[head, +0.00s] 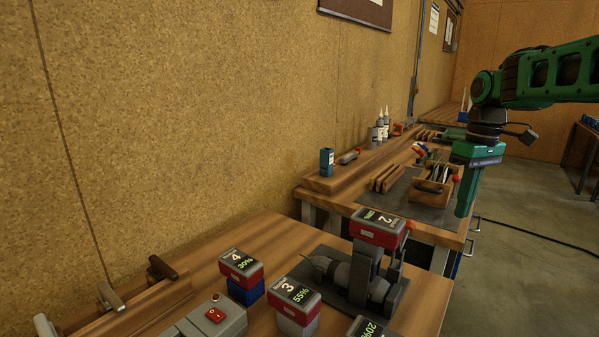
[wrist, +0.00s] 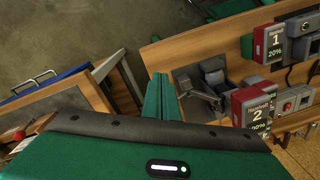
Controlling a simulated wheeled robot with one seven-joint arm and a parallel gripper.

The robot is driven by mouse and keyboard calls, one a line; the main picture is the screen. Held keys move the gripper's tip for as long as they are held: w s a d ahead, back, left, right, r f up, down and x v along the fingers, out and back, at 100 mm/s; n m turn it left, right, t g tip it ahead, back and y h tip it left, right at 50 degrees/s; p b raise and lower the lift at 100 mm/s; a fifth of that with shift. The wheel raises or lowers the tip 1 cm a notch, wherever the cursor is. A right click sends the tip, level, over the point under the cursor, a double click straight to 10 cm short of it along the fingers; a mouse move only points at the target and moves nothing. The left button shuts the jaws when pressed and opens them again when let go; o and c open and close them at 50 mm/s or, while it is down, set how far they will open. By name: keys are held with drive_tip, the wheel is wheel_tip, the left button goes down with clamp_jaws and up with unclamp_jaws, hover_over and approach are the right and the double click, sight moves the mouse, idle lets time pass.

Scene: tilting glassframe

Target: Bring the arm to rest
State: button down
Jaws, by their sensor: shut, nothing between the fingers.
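My gripper (head: 465,205) hangs from the green arm (head: 550,78) at the right of the head view, pointing down. Its fingers are together and empty. They are in the air by the right edge of the far workbench (head: 425,232). In the wrist view the closed green fingers (wrist: 160,100) point toward the bench, apart from the devices there.
The near bench (head: 225,272) holds red-topped blocks numbered 4 (head: 242,268), 3 (head: 294,296) and 2 (head: 379,228), and a grey switch box (head: 208,318). A wooden tool caddy (head: 434,190) stands on the far bench. Open floor (head: 530,230) lies at right.

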drive_tip(key=s+d+f+m, duration=0.1)
drive_tip(key=s+f+m, duration=0.3)
drive_tip(key=s, duration=0.6)
drive_tip(key=s+d+f+m, duration=0.1)
drive_tip(key=s+f+m, duration=0.2)
drive_tip(key=s, duration=0.7)
drive_tip(key=s+d+f+m, duration=0.1)
drive_tip(key=s+f+m, duration=0.3)
drive_tip(key=s, duration=0.7)
wheel_tip(320, 180, down, 2)
drive_tip(key=shift+m, duration=0.3)
drive_tip(key=shift+d, duration=0.1)
